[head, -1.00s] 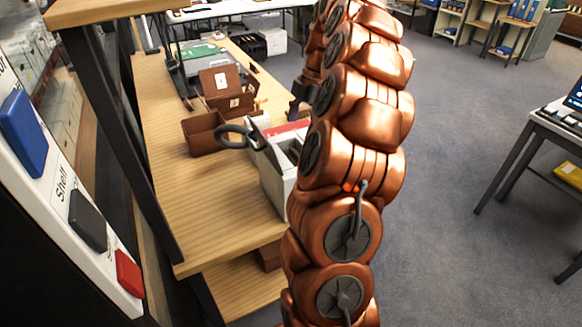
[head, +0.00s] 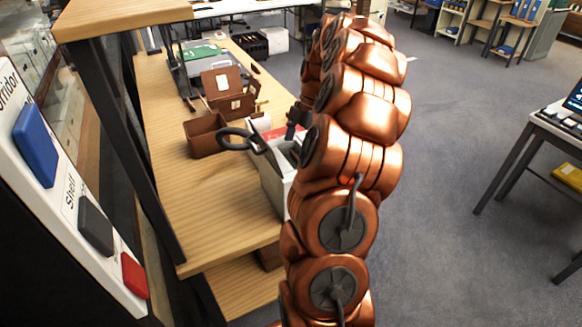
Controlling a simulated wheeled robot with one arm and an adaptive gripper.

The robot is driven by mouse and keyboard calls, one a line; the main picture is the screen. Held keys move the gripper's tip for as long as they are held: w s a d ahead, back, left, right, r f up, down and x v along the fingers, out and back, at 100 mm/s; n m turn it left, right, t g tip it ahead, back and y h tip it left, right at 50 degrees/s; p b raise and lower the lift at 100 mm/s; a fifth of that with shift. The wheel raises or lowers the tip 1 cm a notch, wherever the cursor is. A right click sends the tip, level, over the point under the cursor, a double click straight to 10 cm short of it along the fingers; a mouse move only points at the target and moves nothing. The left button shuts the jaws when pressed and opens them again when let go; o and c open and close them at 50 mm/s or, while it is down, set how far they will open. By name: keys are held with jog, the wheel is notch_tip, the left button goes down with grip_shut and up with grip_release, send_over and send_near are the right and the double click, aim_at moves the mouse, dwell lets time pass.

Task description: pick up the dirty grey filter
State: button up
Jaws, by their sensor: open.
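I cannot pick out the dirty grey filter for sure; it may be hidden behind my arm or be too small to tell. A grey-white box (head: 271,184) with red at its top stands at the right edge of the wooden shelf (head: 215,215), partly covered by my arm. A dark ring-shaped object (head: 236,137) sits at the box's left side. My gripper (head: 292,122) shows as a small dark shape just above the box, mostly hidden behind my copper arm. It is open, and I see nothing held in it.
A brown open box (head: 206,146) and a brown box with raised lid (head: 235,103) stand left of and behind the grey-white box. A dark upright post (head: 125,150) borders the shelf's left side. The shelf's front part is clear.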

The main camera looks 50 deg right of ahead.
aim_at(295, 161)
jog(key=shift+x, duration=1.05)
jog(key=c, duration=1.4)
jog(key=shift+o, duration=0.2)
jog(key=shift+r, duration=0.15)
notch_tip(295, 161, up, 18)
jog(key=shift+b, duration=0.35)
